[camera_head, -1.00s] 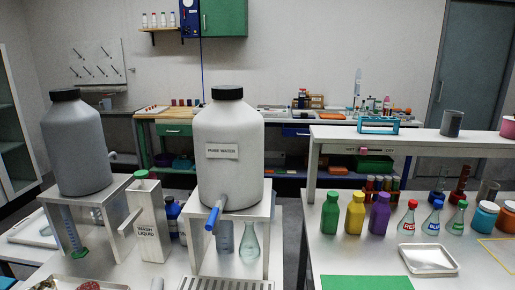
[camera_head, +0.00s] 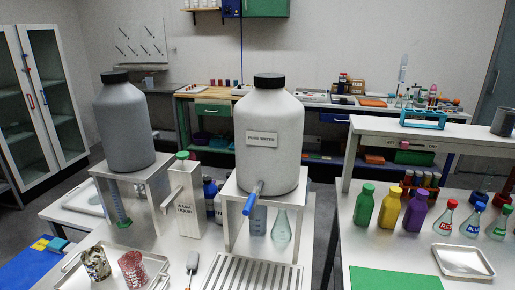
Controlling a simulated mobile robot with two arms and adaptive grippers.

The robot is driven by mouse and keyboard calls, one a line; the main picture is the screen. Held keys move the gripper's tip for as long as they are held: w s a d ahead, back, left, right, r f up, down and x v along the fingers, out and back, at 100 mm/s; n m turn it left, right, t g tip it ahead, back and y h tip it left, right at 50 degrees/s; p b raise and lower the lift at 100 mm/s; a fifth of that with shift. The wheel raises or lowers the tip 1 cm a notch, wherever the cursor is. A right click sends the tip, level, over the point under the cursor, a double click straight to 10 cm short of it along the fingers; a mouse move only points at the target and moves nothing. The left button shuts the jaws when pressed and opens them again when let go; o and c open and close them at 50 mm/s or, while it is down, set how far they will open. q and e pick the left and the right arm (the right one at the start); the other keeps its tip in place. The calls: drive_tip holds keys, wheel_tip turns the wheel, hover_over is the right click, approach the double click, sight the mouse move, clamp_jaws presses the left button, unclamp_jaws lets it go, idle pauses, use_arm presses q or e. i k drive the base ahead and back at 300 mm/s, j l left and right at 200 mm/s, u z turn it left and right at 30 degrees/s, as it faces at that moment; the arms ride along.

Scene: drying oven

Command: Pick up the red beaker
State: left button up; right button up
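A red-and-white speckled beaker (camera_head: 132,269) stands upright on a metal tray (camera_head: 158,264) at the lower left of the head view. A dark-and-pale speckled beaker (camera_head: 96,263) stands just left of it on the same tray. The lower part of the red one is close to the bottom edge of the picture. Neither of my grippers is in view.
A wash liquid container (camera_head: 186,200) and a raised pure water tank (camera_head: 268,140) stand behind and right of the tray. A grey tank (camera_head: 124,128) stands on a stand behind it. A slotted drain plate (camera_head: 250,274) lies to the right. Capped bottles stand on the right bench.

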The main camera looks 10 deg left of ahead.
sight(134, 270)
drive_tip(key=u, duration=1.25)
drive_tip(key=i+j+z, duration=0.1)
drive_tip(key=z, duration=0.25)
drive_tip(key=j+z, duration=0.35)
drive_tip(key=i+j+z, duration=0.1)
drive_tip(key=z, duration=0.25)
drive_tip(key=j, duration=0.1)
